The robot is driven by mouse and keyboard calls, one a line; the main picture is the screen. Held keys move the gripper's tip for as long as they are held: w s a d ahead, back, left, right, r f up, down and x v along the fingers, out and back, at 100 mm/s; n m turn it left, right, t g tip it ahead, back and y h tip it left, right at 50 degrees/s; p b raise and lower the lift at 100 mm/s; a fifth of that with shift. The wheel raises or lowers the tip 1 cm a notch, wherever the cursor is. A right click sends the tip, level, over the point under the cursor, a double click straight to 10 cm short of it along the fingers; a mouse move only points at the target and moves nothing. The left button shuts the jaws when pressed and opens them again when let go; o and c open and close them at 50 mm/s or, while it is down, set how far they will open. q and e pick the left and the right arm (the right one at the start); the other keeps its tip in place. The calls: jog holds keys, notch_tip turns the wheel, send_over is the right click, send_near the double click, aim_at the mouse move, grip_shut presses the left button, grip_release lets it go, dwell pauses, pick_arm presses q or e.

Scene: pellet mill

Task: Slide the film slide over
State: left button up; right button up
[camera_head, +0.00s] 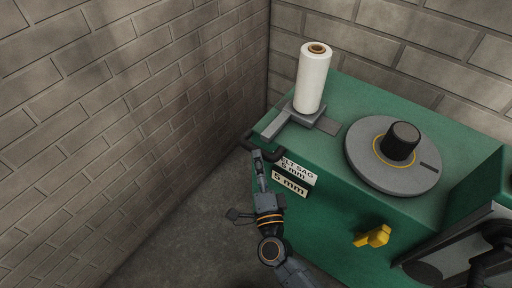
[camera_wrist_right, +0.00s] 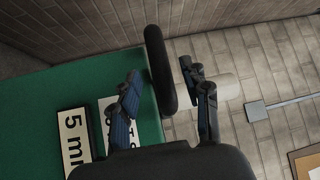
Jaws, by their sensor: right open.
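The film slide is a grey plate (camera_head: 304,112) on the green machine top, with a white film roll (camera_head: 313,80) standing upright on it. A dark bar handle (camera_head: 266,150) sits at the slide's front left end, by the machine's edge. My right gripper (camera_head: 258,160) is at this handle. In the right wrist view the handle (camera_wrist_right: 158,72) stands between the two open fingers, with a gap showing on the right side; contact on the left cannot be told. The white roll (camera_wrist_right: 228,88) shows partly behind the right finger. My left gripper is not in view.
The green machine (camera_head: 330,215) carries a grey dial (camera_head: 393,158) with a black knob, a yellow lever (camera_head: 373,237) and "5 mm" labels (camera_head: 290,183). Brick walls (camera_head: 130,110) stand left and behind. Bare floor (camera_head: 190,225) lies left of the machine.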

jog(key=shift+x, duration=2.35)
grip_shut()
